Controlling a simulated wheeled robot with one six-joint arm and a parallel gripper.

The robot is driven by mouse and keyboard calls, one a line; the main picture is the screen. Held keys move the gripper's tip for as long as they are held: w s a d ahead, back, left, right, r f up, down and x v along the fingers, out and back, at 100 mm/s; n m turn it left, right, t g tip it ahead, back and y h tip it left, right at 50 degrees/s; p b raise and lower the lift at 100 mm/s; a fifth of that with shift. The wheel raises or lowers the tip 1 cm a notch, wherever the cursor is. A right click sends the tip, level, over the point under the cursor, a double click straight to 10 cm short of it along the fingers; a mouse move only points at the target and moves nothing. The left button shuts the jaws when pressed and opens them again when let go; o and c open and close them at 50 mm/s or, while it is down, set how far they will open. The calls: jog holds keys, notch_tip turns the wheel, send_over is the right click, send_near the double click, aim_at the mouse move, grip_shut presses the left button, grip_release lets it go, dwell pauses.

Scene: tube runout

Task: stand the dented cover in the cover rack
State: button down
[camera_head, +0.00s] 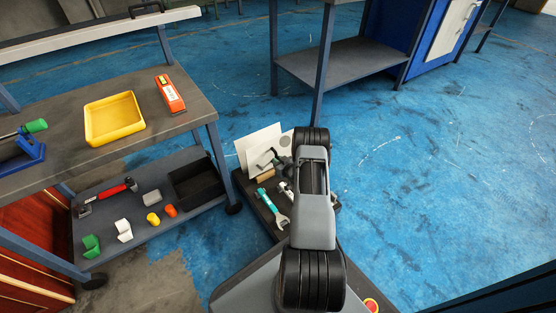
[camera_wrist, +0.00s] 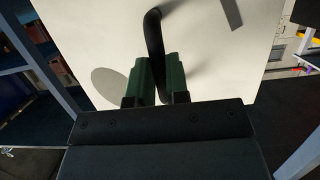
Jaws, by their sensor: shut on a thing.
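My gripper (camera_wrist: 156,80) has green fingers closed around the black bent handle (camera_wrist: 154,35) of a flat cream cover (camera_wrist: 215,65). The cover fills most of the wrist view and has a grey oval patch on its left and a dark mark near its top. In the head view, pale upright panels (camera_head: 256,142) stand beside my forearm, above the dark tool deck. One pale panel shows a grey round patch near the arm. My arm hides part of them. I cannot make out a cover rack clearly, nor tell whether the held cover touches the deck.
A turquoise wrench (camera_head: 272,208) and other tools lie on the dark deck. The left bench (camera_head: 60,115) holds a yellow tray (camera_head: 113,118) and a red-orange tool (camera_head: 170,94). Its lower shelf carries a black bin (camera_head: 197,184) and small parts. Blue floor is clear at right.

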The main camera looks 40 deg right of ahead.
jog(key=shift+f, duration=0.4)
jog(key=c, duration=1)
grip_release()
jog(key=shift+f, duration=0.1)
jog(key=shift+c, duration=0.2)
jog(key=p+v, duration=0.5)
jog(key=v, duration=0.8)
jog(key=shift+s+p, duration=0.4)
